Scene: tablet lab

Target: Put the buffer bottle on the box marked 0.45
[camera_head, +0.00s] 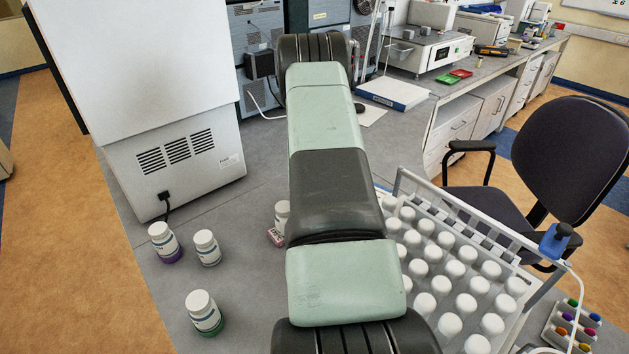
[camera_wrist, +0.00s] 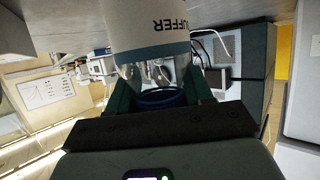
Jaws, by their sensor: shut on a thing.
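In the wrist view, my gripper (camera_wrist: 160,96) is shut on the buffer bottle (camera_wrist: 150,30). The bottle has a clear body, a white label reading "BUFFER" upside down in the picture, and a dark blue ring-shaped cap between my fingers. Its far end is cut off by the picture's top edge, so I cannot tell whether it touches the bench. In the head view my own arm hides my gripper and the bottle. I cannot make out a box marked 0.45 in either view.
White-capped bottles, one purple-based (camera_head: 165,242), one plain (camera_head: 207,248) and one green-based (camera_head: 204,313), stand left of my arm. Another bottle (camera_head: 282,214) stands close beside it. A rack (camera_head: 527,241) of white-capped vials lies right. A white machine (camera_head: 160,120) stands back left.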

